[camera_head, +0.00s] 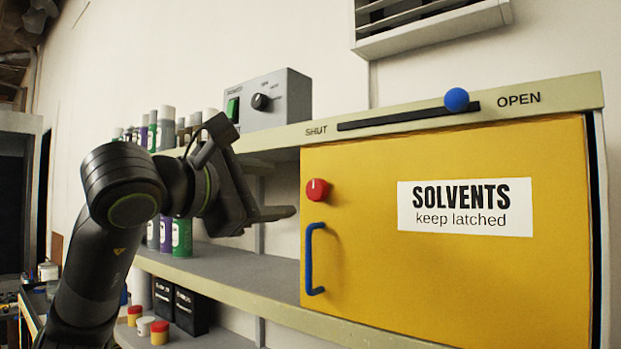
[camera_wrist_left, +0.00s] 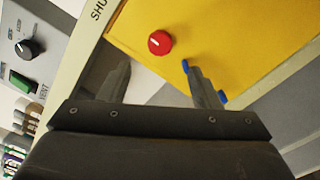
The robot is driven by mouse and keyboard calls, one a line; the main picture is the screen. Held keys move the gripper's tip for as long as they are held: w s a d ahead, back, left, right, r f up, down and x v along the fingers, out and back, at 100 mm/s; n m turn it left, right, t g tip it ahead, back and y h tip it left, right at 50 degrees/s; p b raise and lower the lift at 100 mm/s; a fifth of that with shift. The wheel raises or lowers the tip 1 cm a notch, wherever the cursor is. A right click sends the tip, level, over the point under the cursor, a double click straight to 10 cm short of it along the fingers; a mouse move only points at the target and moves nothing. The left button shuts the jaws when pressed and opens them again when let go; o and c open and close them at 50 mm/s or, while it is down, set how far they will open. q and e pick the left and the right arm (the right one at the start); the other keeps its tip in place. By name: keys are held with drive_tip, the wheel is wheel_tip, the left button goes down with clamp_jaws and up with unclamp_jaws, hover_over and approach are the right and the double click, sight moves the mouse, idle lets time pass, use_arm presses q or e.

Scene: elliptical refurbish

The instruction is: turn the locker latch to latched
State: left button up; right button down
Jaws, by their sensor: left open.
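The yellow locker (camera_head: 440,270) has a closed-looking front with a "SOLVENTS keep latched" label (camera_head: 465,207). Its latch is a round red knob (camera_head: 317,190) with a white mark, near the door's upper left. The mark looks close to upright in the head view. The red knob also shows in the left wrist view (camera_wrist_left: 160,43), ahead of the fingers. A blue handle (camera_head: 312,258) sits below the knob. My left gripper (camera_head: 285,213) is left of the locker, apart from the knob. In the left wrist view its two fingers (camera_wrist_left: 160,78) are spread and empty. My right gripper is not in view.
Above the door, a slider with a blue ball (camera_head: 457,99) stands near OPEN. A grey control box (camera_head: 268,101) with a green switch and black knob sits on the upper shelf. Bottles (camera_head: 182,238) stand on shelves behind my left arm. The shelf beside the locker (camera_head: 225,262) is partly bare.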

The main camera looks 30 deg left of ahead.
sight(313, 191)
use_arm(q)
drive_tip(key=w+p, duration=0.1)
drive_tip(key=w, duration=0.1)
drive_tip(key=w+p, duration=0.1)
drive_tip(key=w, duration=0.2)
drive_tip(key=w+p, duration=0.2)
drive_tip(key=w, duration=0.1)
drive_tip(key=shift+w+d+r, duration=0.1)
drive_tip(key=shift+w+d, duration=0.1)
drive_tip(key=shift+d, duration=0.1)
drive_tip(key=shift+w, duration=0.45)
drive_tip(key=shift+s, duration=0.1)
drive_tip(key=shift+c, duration=1)
drive_tip(key=c, duration=0.8)
